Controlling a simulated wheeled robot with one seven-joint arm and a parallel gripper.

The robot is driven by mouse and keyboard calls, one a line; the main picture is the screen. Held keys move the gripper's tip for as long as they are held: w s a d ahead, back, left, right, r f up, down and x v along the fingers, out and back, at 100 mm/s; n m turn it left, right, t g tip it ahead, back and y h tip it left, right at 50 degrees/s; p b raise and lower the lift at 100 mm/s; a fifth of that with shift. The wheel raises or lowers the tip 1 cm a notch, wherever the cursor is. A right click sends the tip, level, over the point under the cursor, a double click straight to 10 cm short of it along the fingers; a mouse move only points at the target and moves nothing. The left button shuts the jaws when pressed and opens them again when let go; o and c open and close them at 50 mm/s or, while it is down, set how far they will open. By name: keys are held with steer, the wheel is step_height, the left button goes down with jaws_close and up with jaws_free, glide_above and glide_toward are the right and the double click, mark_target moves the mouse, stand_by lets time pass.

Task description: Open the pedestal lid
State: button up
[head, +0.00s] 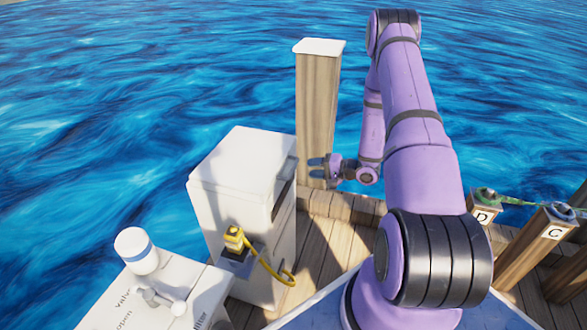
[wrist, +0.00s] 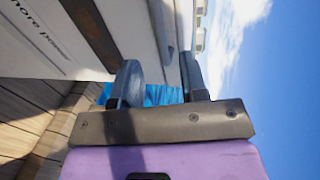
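The pedestal (head: 232,215) is a white box standing on the dock, with its pale lid (head: 245,157) lying flat and closed on top. A dark recess shows high on its right side. My gripper (head: 312,168) is just right of the pedestal, near lid height, with its fingers pointing left at that side. In the wrist view my gripper (wrist: 160,82) has its two fingers apart, with water and a white edge seen through the gap. The pedestal's white side (wrist: 45,40) with lettering and a dark strip (wrist: 90,30) fills the upper left. I cannot tell whether a finger touches it.
A wooden post (head: 318,110) with a white cap stands close behind my gripper. A yellow plug (head: 235,238) with a yellow cable is on the pedestal's front. A white unit with a valve (head: 155,300) is at lower left. Posts marked D and C are at right.

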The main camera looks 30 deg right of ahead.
mark_target(294, 166)
steer(key=x, duration=0.7)
steer(key=shift+w+a, duration=0.25)
steer(key=shift+w, duration=0.05)
jaws_close()
